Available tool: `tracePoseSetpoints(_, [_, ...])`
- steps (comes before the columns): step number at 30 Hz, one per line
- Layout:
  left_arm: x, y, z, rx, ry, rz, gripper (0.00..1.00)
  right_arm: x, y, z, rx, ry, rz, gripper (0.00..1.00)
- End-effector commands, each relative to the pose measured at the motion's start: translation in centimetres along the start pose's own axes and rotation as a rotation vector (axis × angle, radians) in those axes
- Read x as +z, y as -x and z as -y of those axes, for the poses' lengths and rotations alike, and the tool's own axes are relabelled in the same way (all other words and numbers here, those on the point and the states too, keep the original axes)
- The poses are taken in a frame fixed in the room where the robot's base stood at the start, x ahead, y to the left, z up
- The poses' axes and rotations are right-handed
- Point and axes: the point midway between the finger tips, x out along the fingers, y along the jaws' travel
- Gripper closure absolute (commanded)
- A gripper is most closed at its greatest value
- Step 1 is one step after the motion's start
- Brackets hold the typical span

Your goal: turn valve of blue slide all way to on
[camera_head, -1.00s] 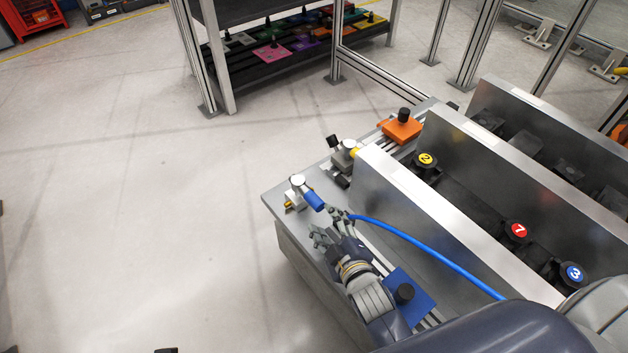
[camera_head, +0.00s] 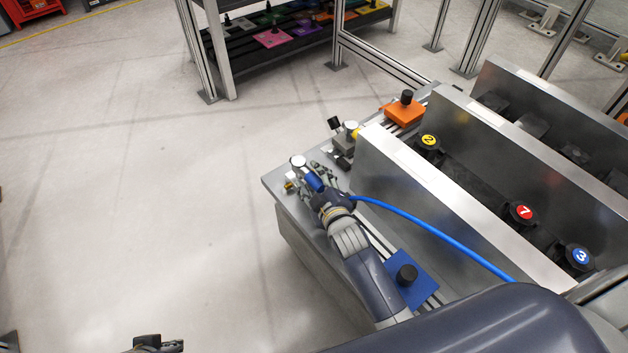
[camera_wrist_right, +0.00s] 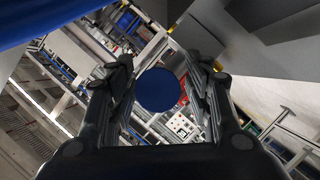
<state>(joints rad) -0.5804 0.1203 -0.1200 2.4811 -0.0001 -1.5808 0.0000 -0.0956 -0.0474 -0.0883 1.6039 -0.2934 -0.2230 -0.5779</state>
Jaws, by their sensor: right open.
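The valve (camera_head: 298,161) has a silver round top and a blue handle (camera_head: 314,182), and sits at the near left corner of the metal bench. The blue slide (camera_head: 413,284) is a blue plate with a black knob, lower on the same rail. My right gripper (camera_head: 308,179) is open, with its fingers on either side of the blue handle. In the right wrist view the handle's round blue end (camera_wrist_right: 158,90) lies between the open fingers; I cannot tell whether they touch it. A dark part, likely of my left gripper (camera_head: 155,344), shows at the bottom edge, mostly cut off.
A blue hose (camera_head: 430,226) runs from near my right gripper along a tall metal plate (camera_head: 440,205). A second valve (camera_head: 346,140) with a yellow part and an orange slide (camera_head: 404,112) are farther back. Open floor lies left of the bench.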

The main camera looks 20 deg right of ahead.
Motion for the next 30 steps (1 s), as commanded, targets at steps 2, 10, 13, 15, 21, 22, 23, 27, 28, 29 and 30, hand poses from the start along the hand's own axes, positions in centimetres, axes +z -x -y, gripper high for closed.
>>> tracePoseSetpoints(2, [0.0,0.0,0.0,0.0,0.0,0.0,1.0,0.0,0.0,0.0,0.0,0.0,0.0,0.54])
tracePoseSetpoints(10, [0.0,0.0,0.0,0.0,0.0,0.0,1.0,0.0,0.0,0.0,0.0,-0.001,0.0,1.0])
tracePoseSetpoints(13, [0.0,0.0,0.0,0.0,0.0,0.0,1.0,0.0,0.0,0.0,0.0,-0.001,0.0,1.0])
tracePoseSetpoints(15, [-0.1,0.1,0.0,0.0,0.0,-0.001,1.0,0.0,0.0,-0.1,-0.001,0.0,-0.003,1.0])
tracePoseSetpoints(21, [-0.2,-1.5,-0.1,0.003,0.0,0.013,1.0,-0.3,-0.1,-0.6,-0.035,0.021,-0.05,1.0])
tracePoseSetpoints(22, [-0.2,-1.8,-0.1,0.003,-0.001,0.016,1.0,-0.3,-0.2,-0.7,-0.043,0.026,-0.06,1.0])
tracePoseSetpoints(23, [-0.3,-2.2,-0.1,0.004,-0.001,0.017,1.0,-0.2,-0.2,-0.8,-0.051,0.028,-0.07,1.0])
tracePoseSetpoints(27, [-0.1,-3.9,-0.2,0.005,-0.002,0.027,1.0,0.0,-0.4,-1.0,-0.09,0.044,-0.112,1.0])
tracePoseSetpoints(28, [0.0,-4.2,-0.2,0.006,-0.003,0.03,1.0,0.0,-0.4,-1.1,-0.099,0.047,-0.122,1.0])
tracePoseSetpoints(29, [0.1,-4.6,-0.2,0.006,-0.003,0.032,1.0,0.0,-0.5,-1.2,-0.106,0.052,-0.133,1.0])
tracePoseSetpoints(30, [0.1,-5.1,-0.3,0.006,-0.003,0.033,1.0,0.0,-0.6,-1.2,-0.118,0.056,-0.146,1.0])
